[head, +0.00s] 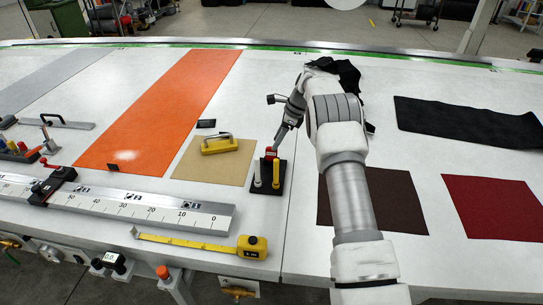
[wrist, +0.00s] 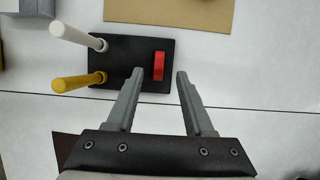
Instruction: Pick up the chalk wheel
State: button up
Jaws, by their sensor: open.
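A small red piece, apparently the chalk wheel (head: 271,153), stands on a black base (head: 268,189) on the white table. In the wrist view the red chalk wheel (wrist: 158,66) shows as a narrow upright shape at the right of the black base (wrist: 125,48). A white peg (wrist: 78,36) and a yellow peg (wrist: 80,82) stand on the same base. My gripper (wrist: 160,73) is open, with its two fingertips on either side of the wheel's near end in that view. In the head view my gripper (head: 277,146) is close to the wheel; contact cannot be told.
A tan sheet (head: 184,172) with a yellow-handled tool (head: 219,145) lies left of the base. A tape measure (head: 252,246) and a long ruler (head: 140,207) lie in front. Brown (head: 390,200) and dark red (head: 490,205) sheets lie to the right.

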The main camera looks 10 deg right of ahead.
aim_at(272, 157)
jog(key=p+x, duration=0.1)
jog(key=x, duration=0.4)
jog(key=shift+a, duration=0.1)
grip_shut()
